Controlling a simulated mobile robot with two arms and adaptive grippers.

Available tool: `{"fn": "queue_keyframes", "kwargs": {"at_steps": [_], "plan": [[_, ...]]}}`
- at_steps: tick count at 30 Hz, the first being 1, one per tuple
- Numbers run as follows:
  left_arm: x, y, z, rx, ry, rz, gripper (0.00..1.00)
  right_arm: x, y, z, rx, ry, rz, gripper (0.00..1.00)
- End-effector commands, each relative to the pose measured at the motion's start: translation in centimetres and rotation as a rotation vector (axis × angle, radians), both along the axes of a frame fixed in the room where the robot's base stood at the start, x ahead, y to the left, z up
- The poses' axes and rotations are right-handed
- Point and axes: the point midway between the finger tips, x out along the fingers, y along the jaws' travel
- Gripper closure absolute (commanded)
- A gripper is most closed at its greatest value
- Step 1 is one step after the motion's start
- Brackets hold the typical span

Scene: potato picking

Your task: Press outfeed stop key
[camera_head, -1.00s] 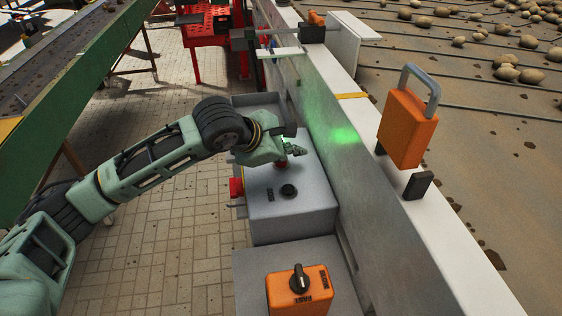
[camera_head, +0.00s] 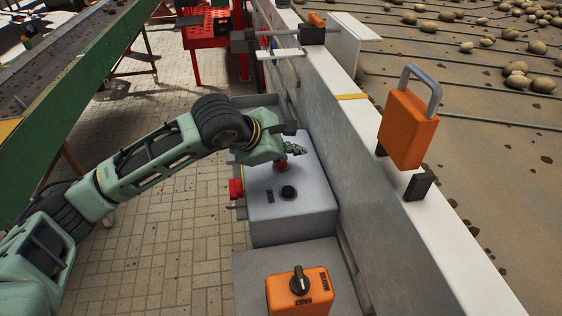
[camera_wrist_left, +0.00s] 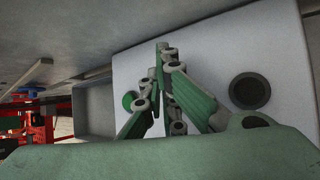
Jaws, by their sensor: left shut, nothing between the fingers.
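A grey control box (camera_head: 310,217) stands against the conveyor's side wall. On its top, the head view shows a black round key (camera_head: 288,192) with a small dark label beside it, too small to read, and a red key (camera_head: 281,167) farther back. My left gripper (camera_head: 298,149) is shut and empty, just above the back of the box near the red key. In the left wrist view, the closed fingers (camera_wrist_left: 163,47) point over the pale box top. The black key (camera_wrist_left: 249,91) lies to their right and a green key (camera_wrist_left: 130,100) to their left, partly hidden. Contact cannot be told. My right gripper is not in view.
A red knob (camera_head: 236,188) sticks out of the box's left side. An orange selector box (camera_head: 300,292) stands in front. The conveyor wall (camera_head: 345,160) rises close to the right, with an orange padlock-shaped part (camera_head: 407,130). Potatoes (camera_head: 517,82) lie on the belt beyond.

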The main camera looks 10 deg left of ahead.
Motion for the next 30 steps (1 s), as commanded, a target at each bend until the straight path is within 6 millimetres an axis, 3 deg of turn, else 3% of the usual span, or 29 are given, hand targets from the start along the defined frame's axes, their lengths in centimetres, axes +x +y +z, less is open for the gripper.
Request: {"fn": "queue_keyframes", "kwargs": {"at_steps": [15, 30], "plan": [[0.0, 0.0, 1.0, -0.002, -0.002, -0.001, 1.0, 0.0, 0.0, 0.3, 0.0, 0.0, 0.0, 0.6], [0.0, -0.1, 5.5, -0.001, -0.001, -0.002, 1.0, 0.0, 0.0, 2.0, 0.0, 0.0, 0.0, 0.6]]}}
